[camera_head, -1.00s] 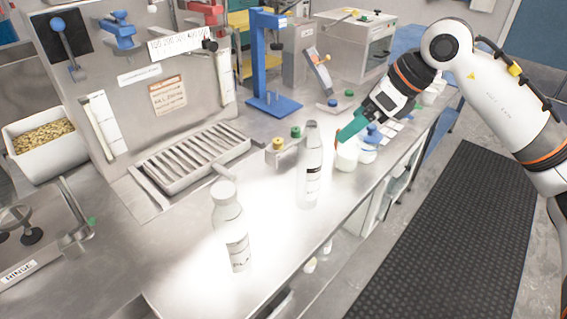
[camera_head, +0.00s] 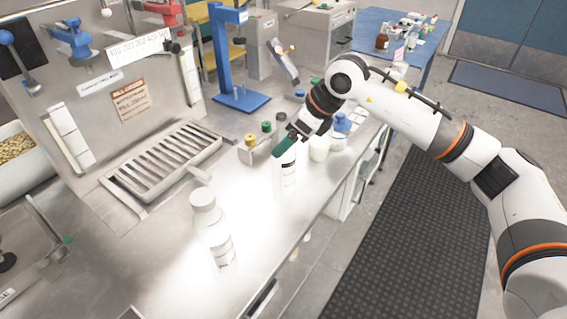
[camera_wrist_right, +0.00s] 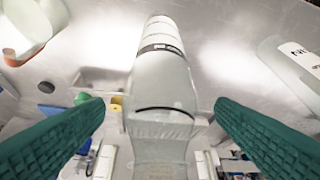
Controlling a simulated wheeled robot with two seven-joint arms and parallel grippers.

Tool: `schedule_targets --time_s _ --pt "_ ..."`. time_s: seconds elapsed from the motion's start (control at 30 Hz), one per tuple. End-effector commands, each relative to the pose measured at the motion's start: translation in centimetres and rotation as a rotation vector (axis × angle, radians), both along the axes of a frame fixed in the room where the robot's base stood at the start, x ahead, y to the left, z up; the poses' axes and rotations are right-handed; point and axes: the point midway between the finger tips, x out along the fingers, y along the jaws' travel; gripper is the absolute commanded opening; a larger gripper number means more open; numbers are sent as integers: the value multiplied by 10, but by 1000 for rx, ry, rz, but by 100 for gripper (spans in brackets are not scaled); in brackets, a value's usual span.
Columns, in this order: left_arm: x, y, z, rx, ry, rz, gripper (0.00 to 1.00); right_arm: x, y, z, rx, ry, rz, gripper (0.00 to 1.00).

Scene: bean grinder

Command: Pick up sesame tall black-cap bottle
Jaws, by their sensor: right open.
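A tall pale bottle (camera_head: 288,184) with a dark-marked label stands upright on the steel counter in the head view. My right gripper (camera_head: 286,146) is at its top and hides the cap there. In the right wrist view the bottle (camera_wrist_right: 160,62) lies between the two teal fingers of the open gripper (camera_wrist_right: 160,103), with a visible gap on each side. A thin black line crosses its near end; I cannot make out a black cap or the word sesame. My left gripper is not in view.
A second white bottle (camera_head: 212,228) stands nearer on the counter. Beyond the tall bottle are a white jar (camera_head: 319,148), a blue-lidded jar (camera_head: 341,127) and small coloured-capped bottles (camera_head: 266,128). A slotted metal tray (camera_head: 165,160) lies to the left. Counter between the bottles is clear.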

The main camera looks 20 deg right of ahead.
Motion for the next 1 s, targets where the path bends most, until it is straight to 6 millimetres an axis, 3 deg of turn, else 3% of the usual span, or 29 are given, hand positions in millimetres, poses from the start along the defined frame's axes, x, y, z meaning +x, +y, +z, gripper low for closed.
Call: schedule_targets --time_s 0.1,0.37,0.73,1.0 --pt "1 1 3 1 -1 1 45 4 5 -10 -1 1 0 79" --pt "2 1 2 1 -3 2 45 5 5 -12 -1 -1 0 79" --pt "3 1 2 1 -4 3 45 5 5 -12 -1 -1 -1 20" --pt "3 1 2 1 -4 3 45 5 5 -8 0 -3 0 20"
